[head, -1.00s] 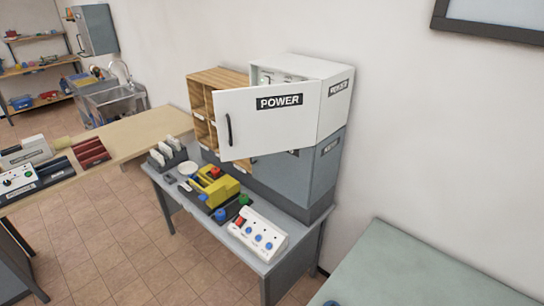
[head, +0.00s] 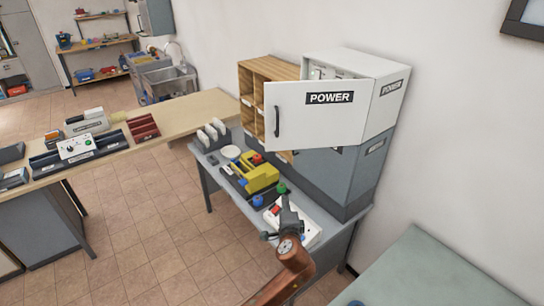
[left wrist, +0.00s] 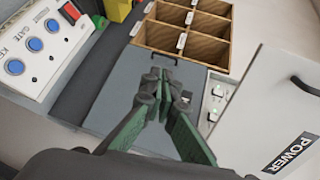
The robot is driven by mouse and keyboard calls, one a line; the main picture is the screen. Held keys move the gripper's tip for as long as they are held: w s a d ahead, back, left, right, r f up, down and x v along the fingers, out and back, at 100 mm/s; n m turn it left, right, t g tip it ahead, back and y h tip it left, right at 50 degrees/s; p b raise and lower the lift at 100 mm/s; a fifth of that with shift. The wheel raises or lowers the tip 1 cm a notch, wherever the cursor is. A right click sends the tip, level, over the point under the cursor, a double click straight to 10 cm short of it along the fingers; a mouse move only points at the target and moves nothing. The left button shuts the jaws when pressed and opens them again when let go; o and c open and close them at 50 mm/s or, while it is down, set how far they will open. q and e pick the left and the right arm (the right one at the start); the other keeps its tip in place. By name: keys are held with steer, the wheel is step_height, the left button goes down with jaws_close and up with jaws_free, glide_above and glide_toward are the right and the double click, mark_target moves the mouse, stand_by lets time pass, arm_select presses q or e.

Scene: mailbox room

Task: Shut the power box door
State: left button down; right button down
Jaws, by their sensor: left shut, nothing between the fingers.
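The white power box (head: 391,92) is on the right in the head view, on top of a grey box (head: 362,155). Its white door (head: 318,120) stands open, swung out to the left, with a POWER label and a dark handle (head: 277,121). In the left wrist view the door (left wrist: 270,105) is at the right, with switches (left wrist: 217,103) showing beside it. My left gripper (head: 286,208) is below the door, over the button panel, apart from the door. In the left wrist view the left gripper (left wrist: 166,76) is shut and empty. My right gripper is not in view.
A white button panel (left wrist: 45,45) and a yellow device (head: 259,178) sit on the grey table under the door. A wooden cubby (head: 252,84) stands left of the power box. A pale green surface (head: 435,275) is at the lower right.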

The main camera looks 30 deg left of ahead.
arm_select(q)
steer(key=s+r+n+t+y, duration=0.1)
steer(key=s+r+n+y, duration=0.3)
steer(key=r, duration=1.1)
steer(key=m+h+p, duration=0.1)
steer(key=m+p, duration=0.1)
glide_toward(271, 149)
steer(key=x, duration=0.5)
steer(key=shift+w+a, duration=0.55)
steer(key=shift+w, duration=0.2)
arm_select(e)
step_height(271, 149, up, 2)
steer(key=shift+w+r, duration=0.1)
arm_select(q)
steer(key=shift+m, duration=0.3)
